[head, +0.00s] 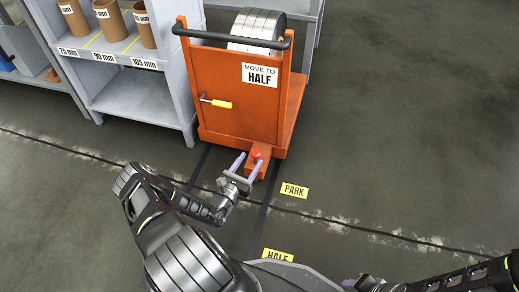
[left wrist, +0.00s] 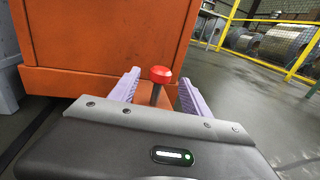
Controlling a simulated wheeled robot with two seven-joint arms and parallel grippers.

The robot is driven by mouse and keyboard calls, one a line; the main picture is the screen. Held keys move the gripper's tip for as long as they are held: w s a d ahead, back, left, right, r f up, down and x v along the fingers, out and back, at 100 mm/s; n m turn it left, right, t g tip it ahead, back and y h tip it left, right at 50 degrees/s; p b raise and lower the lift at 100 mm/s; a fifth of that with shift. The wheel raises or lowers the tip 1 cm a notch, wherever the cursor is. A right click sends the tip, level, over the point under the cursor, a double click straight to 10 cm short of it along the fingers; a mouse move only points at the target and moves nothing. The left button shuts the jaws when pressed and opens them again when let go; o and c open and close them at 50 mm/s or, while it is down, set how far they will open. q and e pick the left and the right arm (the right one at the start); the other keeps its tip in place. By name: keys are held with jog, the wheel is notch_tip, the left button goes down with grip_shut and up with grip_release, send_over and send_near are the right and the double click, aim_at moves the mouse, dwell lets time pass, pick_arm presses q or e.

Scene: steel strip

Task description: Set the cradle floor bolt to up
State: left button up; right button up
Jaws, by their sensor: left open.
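The orange cradle cart (head: 238,95) stands on the floor tracks by the yellow PARK label (head: 294,190). Its floor bolt (head: 256,154) has a red round knob and sits on a small orange block low at the cart's front. In the left wrist view the red knob (left wrist: 160,74) tops a grey stem that stands upright from the block. My left gripper (head: 248,165) is open, with its pale purple fingers on either side of the bolt. The fingers look apart from the knob. The stem's lower end is hidden behind the gripper body. My right arm shows at the lower right; its fingers are not clear.
The cart has a black push bar (head: 232,38), a yellow-handled lever (head: 220,103) and a MOVE TO HALF sign (head: 259,75). It bears a steel coil (head: 257,28). A grey shelf (head: 140,95) with brown tubes stands left. A HALF label (head: 277,254) lies nearer. Floor at right is clear.

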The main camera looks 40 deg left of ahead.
aim_at(258, 150)
pick_arm(q)
jog(key=w+b, duration=0.1)
jog(key=w, duration=0.1)
jog(key=w+b, duration=0.1)
jog(key=w, duration=0.1)
jog(key=w+a+b, duration=0.1)
jog(key=w, duration=0.2)
jog(key=shift+f, duration=0.15)
jog(key=shift+w, duration=0.45)
jog(key=shift+c, duration=0.4)
grip_shut()
dwell(0.6)
